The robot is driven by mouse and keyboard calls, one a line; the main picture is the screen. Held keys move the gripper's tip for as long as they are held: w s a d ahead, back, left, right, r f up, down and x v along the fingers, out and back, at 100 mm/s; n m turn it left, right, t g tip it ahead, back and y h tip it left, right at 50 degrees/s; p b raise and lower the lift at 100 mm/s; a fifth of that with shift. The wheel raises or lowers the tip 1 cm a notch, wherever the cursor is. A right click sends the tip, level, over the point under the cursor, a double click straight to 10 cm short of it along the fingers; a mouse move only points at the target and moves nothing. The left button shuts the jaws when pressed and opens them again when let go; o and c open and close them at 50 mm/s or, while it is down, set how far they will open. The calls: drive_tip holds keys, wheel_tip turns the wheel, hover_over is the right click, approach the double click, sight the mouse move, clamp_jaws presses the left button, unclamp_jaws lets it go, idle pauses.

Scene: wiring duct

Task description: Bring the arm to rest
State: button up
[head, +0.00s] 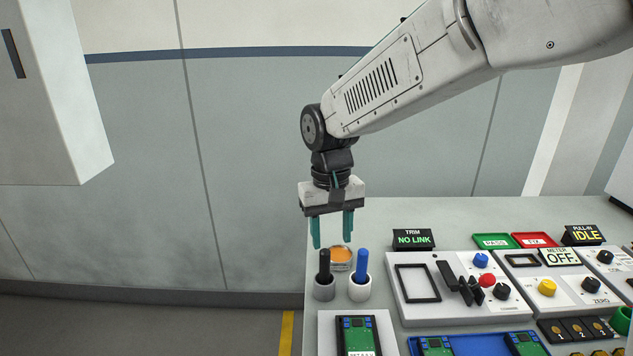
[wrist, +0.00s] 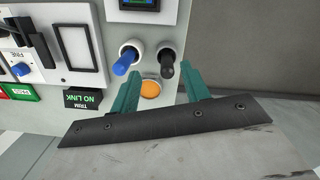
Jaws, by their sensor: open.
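My gripper (head: 332,230) hangs from my arm above the far left corner of the bench (head: 400,216), its two teal fingers pointing down. The fingers are apart with nothing between them. In the wrist view my gripper (wrist: 160,90) shows both fingers spread. Just past them is an orange-topped round dish (head: 341,256), which also shows in the wrist view (wrist: 151,89).
A panel (head: 450,310) with knobs and switches stands to the right, behind a blue tray (head: 480,342) of green boards. A sign (head: 413,239) reads NO LINK. Another green board (head: 357,335) lies at the front left. A white cabinet (head: 60,95) hangs at upper left. Left of the bench is open floor.

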drive_tip(key=s+d+r+m+t, duration=0.1)
drive_tip(key=s+d+r, duration=0.1)
drive_tip(key=s+d, duration=0.9)
drive_tip(key=s+d+r+m+t, duration=0.1)
drive_tip(key=s+d+r+m, duration=0.1)
drive_tip(key=s+d, duration=0.9)
drive_tip(key=shift+s+r, duration=0.8)
drive_tip(key=shift+s, duration=0.85)
